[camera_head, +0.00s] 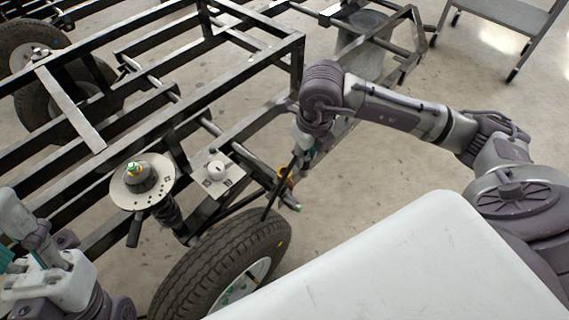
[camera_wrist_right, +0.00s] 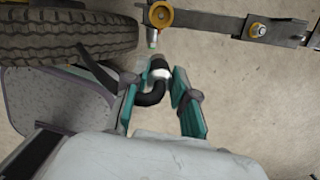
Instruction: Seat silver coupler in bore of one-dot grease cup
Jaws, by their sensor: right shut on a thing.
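My right gripper (camera_wrist_right: 158,98) has its teal fingers shut on a curved black hose (camera_wrist_right: 150,98). A silver coupler (camera_wrist_right: 160,73) shows on the hose between the fingers, in the right wrist view. Just beyond it is a small pale fitting with a green band (camera_wrist_right: 152,44), below a yellow ring (camera_wrist_right: 160,15) on the frame; it may be a grease cup. Its dots are too small to read, and contact with the coupler cannot be told. In the head view my right gripper (camera_head: 301,153) is above the yellow ring (camera_head: 284,174). My left gripper (camera_head: 30,250) is at lower left, its fingers partly out of view.
A tire (camera_head: 225,265) stands close to the right gripper, also in the wrist view (camera_wrist_right: 70,35). A round plate with a green-and-yellow top fitting (camera_head: 142,186) and a square plate (camera_head: 213,174) sit on the black frame (camera_head: 165,125).

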